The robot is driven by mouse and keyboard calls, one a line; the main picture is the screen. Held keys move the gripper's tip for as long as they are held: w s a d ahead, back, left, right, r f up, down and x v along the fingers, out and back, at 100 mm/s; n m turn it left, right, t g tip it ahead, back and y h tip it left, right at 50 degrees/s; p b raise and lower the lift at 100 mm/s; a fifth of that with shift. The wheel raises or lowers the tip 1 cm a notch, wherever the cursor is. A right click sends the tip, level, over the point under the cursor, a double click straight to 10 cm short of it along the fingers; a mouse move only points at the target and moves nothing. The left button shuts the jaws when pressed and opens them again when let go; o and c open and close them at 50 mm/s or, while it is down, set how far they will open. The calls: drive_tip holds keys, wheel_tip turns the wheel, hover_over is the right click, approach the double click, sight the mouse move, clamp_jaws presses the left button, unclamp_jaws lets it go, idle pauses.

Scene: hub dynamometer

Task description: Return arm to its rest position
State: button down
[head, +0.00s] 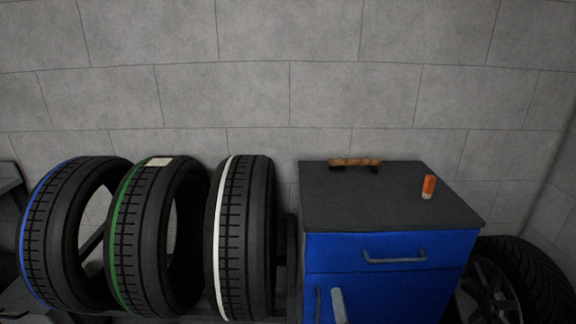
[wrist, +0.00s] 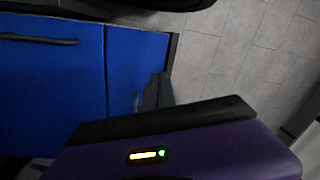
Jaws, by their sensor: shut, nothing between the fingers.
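My gripper (wrist: 157,90) shows in the wrist view as dark fingers beyond a purple housing (wrist: 200,155) with a small lit indicator. The fingers are together and hold nothing. They are in front of the blue cabinet (wrist: 50,85) and the grey tiled floor (wrist: 235,55); I cannot tell the exact gap to the cabinet front.
The blue cabinet (head: 400,298) has a dark top (head: 380,200) bearing an orange-and-white cylinder (head: 428,187) and a brown-topped item (head: 355,162). Tyres with blue (head: 70,230), green (head: 150,240) and white (head: 243,240) stripes stand left. A wheel (head: 515,285) is right.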

drive_tip(key=s+d+r+n+g, duration=0.1)
drive_tip(key=s+n, duration=0.3)
drive_tip(key=s, duration=1.1)
drive_tip(key=s+d+r+n+g, duration=0.2)
drive_tip(key=s+d+r+n, duration=0.1)
drive_tip(key=s, duration=1.2)
drive_tip(key=s+d+r+n+g, duration=0.1)
drive_tip(key=s+n, duration=0.5)
drive_tip(key=s, duration=0.9)
drive_tip(key=d+r+p, duration=0.1)
drive_tip(key=d, duration=0.1)
drive_tip(key=shift+s+d+r+g+h, duration=0.3)
drive_tip(key=shift+s+d+r, duration=0.05)
drive_tip(key=shift+s, duration=0.05)
